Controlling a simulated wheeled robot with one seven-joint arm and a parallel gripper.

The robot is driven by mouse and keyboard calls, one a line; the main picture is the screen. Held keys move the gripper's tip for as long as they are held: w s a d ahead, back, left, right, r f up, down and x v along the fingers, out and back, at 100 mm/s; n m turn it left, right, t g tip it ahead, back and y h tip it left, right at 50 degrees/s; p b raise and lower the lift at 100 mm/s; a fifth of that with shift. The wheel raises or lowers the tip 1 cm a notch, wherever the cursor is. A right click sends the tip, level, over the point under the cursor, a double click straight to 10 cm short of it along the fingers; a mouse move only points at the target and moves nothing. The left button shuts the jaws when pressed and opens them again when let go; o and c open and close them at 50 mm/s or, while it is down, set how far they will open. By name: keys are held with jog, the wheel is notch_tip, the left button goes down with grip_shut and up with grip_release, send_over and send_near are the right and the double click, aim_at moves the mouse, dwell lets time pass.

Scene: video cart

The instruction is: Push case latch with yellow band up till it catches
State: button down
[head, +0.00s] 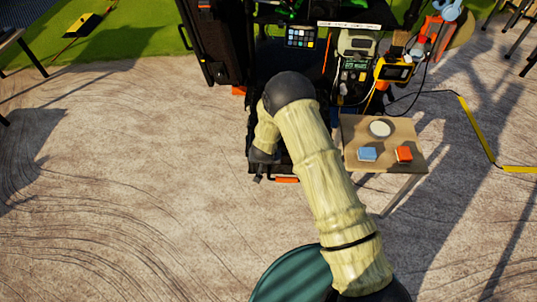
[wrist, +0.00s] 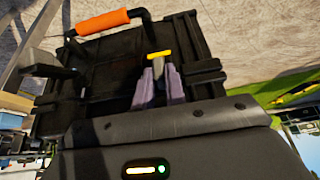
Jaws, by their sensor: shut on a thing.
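The black case (wrist: 105,78) fills much of the wrist view, with an orange handle (wrist: 103,22) at its upper left. The case latch with the yellow band (wrist: 160,55) stands out from the case face. My gripper (wrist: 159,66) has its two purple-grey fingertips closed on the latch just below the band. The fingers hide the latch's lower part. In the head view, my arm reaches the low front of the cart, where the orange handle (head: 286,180) shows; the latch is hidden there.
The cart above carries cables and devices, including a yellow meter (head: 394,71). The floor at left is clear.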

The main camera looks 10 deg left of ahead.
dwell(0.3)
jog(key=c, duration=1.5)
grip_release()
jog(key=shift+o, duration=0.3)
jog(key=shift+w, duration=0.15)
jog(key=shift+s+a+r, duration=0.15)
jog(key=shift+s+r, duration=0.1)
jog(key=shift+r, duration=0.05)
jog(key=p+v, duration=0.3)
jog(key=v, duration=1.3)
jog(key=shift+d+r, duration=0.25)
jog(key=shift+r, duration=0.1)
